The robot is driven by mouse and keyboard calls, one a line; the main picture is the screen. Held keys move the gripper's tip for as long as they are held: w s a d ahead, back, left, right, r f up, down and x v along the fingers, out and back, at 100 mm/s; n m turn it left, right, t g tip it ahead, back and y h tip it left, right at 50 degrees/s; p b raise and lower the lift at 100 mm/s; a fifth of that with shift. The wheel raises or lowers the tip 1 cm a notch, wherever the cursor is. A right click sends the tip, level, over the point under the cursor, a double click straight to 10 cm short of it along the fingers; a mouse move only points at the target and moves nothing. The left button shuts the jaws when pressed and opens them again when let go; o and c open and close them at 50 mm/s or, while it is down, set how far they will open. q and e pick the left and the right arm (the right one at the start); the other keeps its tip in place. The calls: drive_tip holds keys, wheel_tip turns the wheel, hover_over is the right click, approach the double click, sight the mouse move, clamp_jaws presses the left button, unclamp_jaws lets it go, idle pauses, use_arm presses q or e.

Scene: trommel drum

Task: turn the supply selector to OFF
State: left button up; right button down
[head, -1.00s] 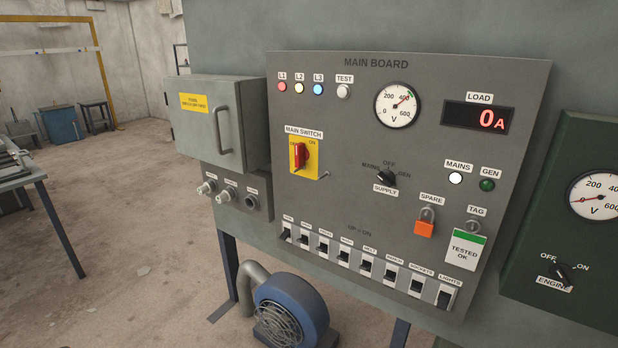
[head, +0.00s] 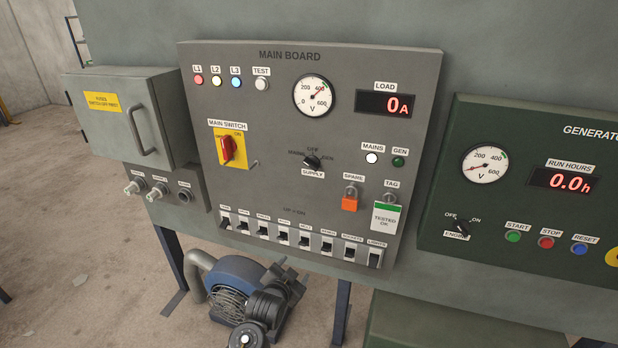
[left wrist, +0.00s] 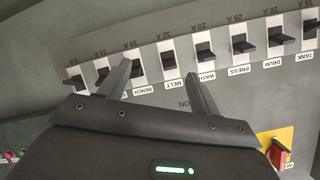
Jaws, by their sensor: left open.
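The supply selector (head: 313,162) is a small black knob in the middle of the grey main board (head: 290,110). Its labels read MAINS at left, OFF at top and GEN at right. The knob looks tilted to the upper left, towards MAINS, but it is small. My left gripper (head: 291,275) is below the board's lower edge, well below the selector and apart from it. In the left wrist view its fingers (left wrist: 157,75) are spread and empty, before the breaker row. The selector is not visible there. My right gripper is out of view.
Several breaker switches (head: 299,241) line the board's bottom. The red main switch (head: 227,149) is left of the selector; an orange padlock (head: 350,199) hangs to its lower right. A fuse box (head: 128,118) juts out at left, a generator panel (head: 530,190) stands at right. A blue blower (head: 225,280) sits below.

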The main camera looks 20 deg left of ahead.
use_arm(q)
wheel_tip(320, 180, up, 18)
drive_tip(key=w+t+p, duration=0.1)
drive_tip(key=w+t, duration=0.1)
drive_tip(key=t, duration=0.1)
drive_tip(key=t+p, duration=0.1)
drive_tip(key=t, duration=0.1)
approach(311, 165)
drive_tip(key=shift+m+h, duration=0.4)
drive_tip(key=w+p, duration=0.1)
drive_tip(key=w, duration=0.4)
drive_tip(key=w+p, duration=0.1)
drive_tip(key=w, duration=0.1)
drive_tip(key=shift+w+r+p, duration=0.3)
drive_tip(key=shift+w+f, duration=0.1)
drive_tip(key=shift+w, duration=0.45)
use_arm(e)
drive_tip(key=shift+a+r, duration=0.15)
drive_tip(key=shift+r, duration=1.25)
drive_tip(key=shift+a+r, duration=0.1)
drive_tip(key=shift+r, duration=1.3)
use_arm(q)
drive_tip(key=c, duration=1)
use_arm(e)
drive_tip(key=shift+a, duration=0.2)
